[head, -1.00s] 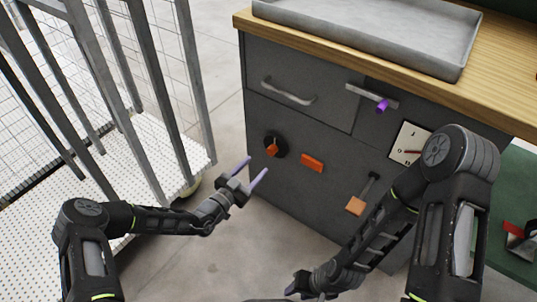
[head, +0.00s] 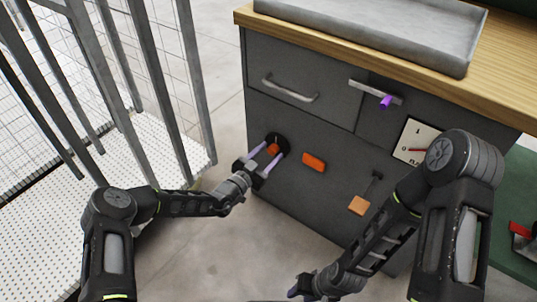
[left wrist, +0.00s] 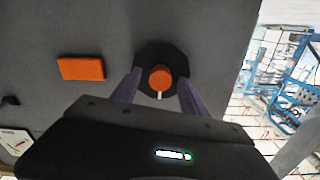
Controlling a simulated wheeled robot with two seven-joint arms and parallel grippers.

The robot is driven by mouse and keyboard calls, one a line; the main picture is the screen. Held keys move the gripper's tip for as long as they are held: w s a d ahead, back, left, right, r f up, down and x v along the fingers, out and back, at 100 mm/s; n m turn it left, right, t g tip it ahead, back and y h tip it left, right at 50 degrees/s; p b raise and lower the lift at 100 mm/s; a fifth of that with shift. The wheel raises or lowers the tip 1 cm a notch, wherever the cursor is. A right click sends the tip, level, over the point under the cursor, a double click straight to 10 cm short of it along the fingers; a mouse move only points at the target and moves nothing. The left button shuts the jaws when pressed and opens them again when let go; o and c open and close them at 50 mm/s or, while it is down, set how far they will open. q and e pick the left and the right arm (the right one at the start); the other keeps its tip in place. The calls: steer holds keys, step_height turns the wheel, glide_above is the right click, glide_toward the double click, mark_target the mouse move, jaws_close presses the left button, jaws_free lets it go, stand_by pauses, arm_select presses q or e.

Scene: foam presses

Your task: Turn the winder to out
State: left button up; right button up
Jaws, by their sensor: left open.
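The winder, an orange knob (head: 273,148) on a round black disc, is on the dark grey cabinet front. In the left wrist view the knob (left wrist: 161,78) has a white mark on its lower edge in the picture. My left gripper (head: 274,156) is open, its two purple fingers pointing at the disc, one on each side of the knob. The left wrist view shows the fingertips flanking the knob; I cannot tell whether they touch it. My right gripper (head: 296,292) hangs low at the bottom of the head view, its fingers too unclear to read.
An orange block (head: 313,162) is beside the winder. A lever with an orange end (head: 359,205), a white dial (head: 413,141), a purple knob (head: 385,102) and a drawer handle (head: 291,91) are also on the cabinet (head: 330,120). A grey-barred cage (head: 185,90) stands at left.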

arm_select(q)
jaws_close()
stand_by(0.3)
steer(key=shift+m, duration=0.3)
